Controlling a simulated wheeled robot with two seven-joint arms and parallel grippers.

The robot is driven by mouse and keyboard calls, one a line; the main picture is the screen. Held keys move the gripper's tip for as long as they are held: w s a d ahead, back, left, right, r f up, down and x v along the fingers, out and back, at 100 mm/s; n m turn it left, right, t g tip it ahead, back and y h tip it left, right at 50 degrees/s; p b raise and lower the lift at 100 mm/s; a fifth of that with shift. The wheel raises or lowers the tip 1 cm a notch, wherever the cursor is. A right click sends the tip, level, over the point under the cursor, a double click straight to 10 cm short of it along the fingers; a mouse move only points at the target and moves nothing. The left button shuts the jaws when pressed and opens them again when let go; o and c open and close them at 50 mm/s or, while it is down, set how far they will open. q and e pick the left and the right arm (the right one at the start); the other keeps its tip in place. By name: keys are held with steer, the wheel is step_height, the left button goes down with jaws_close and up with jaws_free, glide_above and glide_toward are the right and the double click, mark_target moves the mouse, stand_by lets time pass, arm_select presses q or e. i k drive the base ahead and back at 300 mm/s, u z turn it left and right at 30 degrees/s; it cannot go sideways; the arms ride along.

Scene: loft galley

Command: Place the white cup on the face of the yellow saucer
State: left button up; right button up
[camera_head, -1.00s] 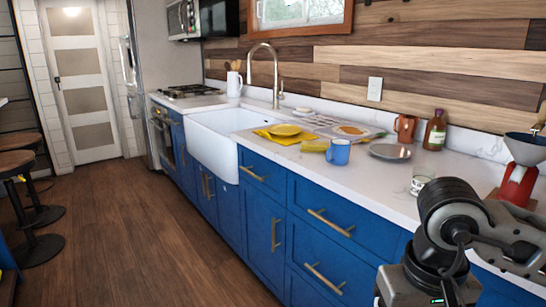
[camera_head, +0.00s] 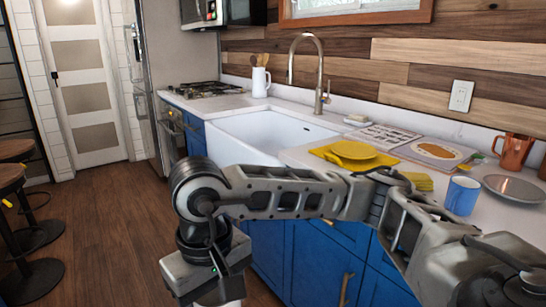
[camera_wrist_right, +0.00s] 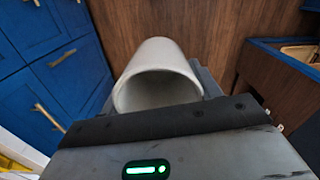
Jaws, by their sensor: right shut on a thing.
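The white cup (camera_wrist_right: 158,72) lies on its side in the right wrist view, its open mouth facing the camera. My right gripper (camera_wrist_right: 160,108) is shut on it; the fingertips are mostly hidden behind the gripper body. In the head view my right gripper (camera_head: 207,280) hangs at the lower left, over the floor in front of the blue cabinets, with its fingers cut off by the frame edge. The yellow saucer (camera_head: 353,149) lies on a yellow cloth (camera_head: 325,154) on the counter right of the sink, with its face clear. My left gripper is not in view.
A blue mug (camera_head: 462,196), a grey plate (camera_head: 515,187) and a copper jug (camera_head: 513,150) stand right of the saucer. A folded yellow cloth (camera_head: 418,181) lies near the mug. The white sink (camera_head: 262,135) is left of the saucer. Stools (camera_head: 20,215) stand at far left.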

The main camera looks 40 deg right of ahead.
mark_target(350, 150)
steer(key=z, duration=0.45)
steer(key=i, duration=1.35)
steer(key=z, duration=1)
